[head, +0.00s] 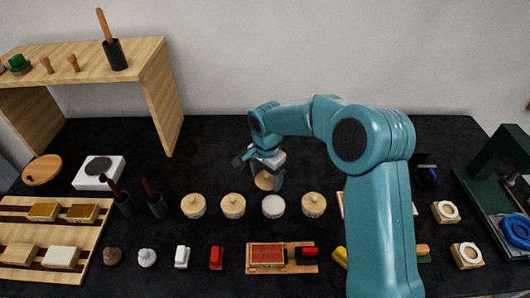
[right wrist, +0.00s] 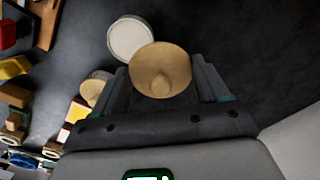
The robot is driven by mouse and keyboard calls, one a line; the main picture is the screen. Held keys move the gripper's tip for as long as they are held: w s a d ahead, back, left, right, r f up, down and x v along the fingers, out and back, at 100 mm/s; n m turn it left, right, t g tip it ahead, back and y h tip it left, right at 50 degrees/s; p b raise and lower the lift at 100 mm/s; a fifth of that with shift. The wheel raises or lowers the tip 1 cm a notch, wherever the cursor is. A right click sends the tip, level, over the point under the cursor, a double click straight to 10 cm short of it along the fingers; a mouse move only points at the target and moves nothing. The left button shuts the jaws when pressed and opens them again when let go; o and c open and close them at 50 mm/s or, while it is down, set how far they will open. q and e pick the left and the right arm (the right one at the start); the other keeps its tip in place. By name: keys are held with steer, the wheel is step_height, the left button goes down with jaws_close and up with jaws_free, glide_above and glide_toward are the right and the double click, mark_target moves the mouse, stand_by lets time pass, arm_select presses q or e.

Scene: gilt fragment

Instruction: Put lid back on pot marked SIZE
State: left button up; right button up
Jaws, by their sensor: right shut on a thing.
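My right gripper (head: 264,167) is shut on a round wooden lid (head: 264,181), held above the table behind the row of pots. In the right wrist view the lid (right wrist: 160,68) lies between the two fingers with its knob towards the camera. A pot with a pale, flat round top and no knobbed lid (head: 273,206) stands just in front of the lid; it also shows in the right wrist view (right wrist: 130,38), apart from or partly behind the lid. Lidded pots stand to its left (head: 232,205) and right (head: 313,204). No SIZE marking is readable. My left gripper is not in view.
Another lidded pot (head: 193,205) stands further left. Dark cups with brushes (head: 155,204), stamps (head: 182,257) and a red pad on a wooden tray (head: 267,255) lie around. A wooden shelf (head: 160,85) stands at the back left.

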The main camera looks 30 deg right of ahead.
glide_above(273, 206)
steer(key=shift+w+a+n+p, duration=0.1)
steer(key=shift+a+n+p, duration=0.1)
steer(key=shift+n+p, duration=0.1)
steer(key=shift+d+r, duration=0.1)
steer(key=shift+r, duration=0.45)
steer(key=shift+f+b, duration=1.5)
steer(key=shift+f, duration=1.1)
steer(key=shift+f+b, duration=0.65)
steer(key=shift+b, duration=0.45)
steer(key=shift+f+b, duration=0.15)
steer(key=shift+b, duration=0.45)
